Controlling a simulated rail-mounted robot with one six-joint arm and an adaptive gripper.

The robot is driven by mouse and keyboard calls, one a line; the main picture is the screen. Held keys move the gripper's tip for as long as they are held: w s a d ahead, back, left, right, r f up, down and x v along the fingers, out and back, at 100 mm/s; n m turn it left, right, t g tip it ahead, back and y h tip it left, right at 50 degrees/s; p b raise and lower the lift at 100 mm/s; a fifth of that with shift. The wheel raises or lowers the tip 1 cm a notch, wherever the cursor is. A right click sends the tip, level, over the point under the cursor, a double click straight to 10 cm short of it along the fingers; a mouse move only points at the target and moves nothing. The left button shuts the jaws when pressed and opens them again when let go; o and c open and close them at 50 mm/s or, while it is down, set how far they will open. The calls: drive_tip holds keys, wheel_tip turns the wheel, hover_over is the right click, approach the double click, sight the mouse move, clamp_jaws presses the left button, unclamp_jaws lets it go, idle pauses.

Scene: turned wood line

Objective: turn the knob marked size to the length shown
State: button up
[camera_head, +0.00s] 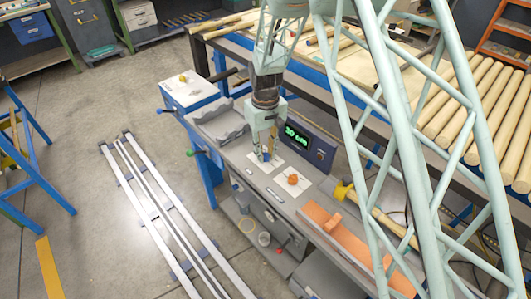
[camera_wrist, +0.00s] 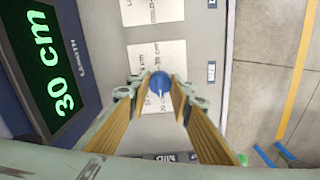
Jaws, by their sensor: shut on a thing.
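A blue round knob (camera_wrist: 160,84) with a pale pointer line sits on a white plate (camera_wrist: 148,62) with printed marks, too small to read surely. My gripper (camera_wrist: 160,90) is shut on this knob, one tan finger pad on each side; it points down over the bench in the head view (camera_head: 265,155). A small label (camera_wrist: 211,72) beside the plate seems to read SIZE. The display (camera_wrist: 45,68) shows 30 cm in green, with LENGTH printed beside it; it also stands behind my gripper in the head view (camera_head: 305,142).
An orange knob (camera_head: 292,180) sits on another white plate to the right of my gripper. A yellow-headed mallet (camera_head: 345,192) and an orange board (camera_head: 335,228) lie further right. Wooden rods (camera_head: 470,100) fill the table behind. Floor rails (camera_head: 150,215) lie at left.

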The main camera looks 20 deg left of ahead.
sight(266, 153)
idle(0.3)
drive_tip(key=o, duration=0.9)
drive_tip(key=shift+r, duration=0.15)
drive_tip(key=shift+r, duration=5.8)
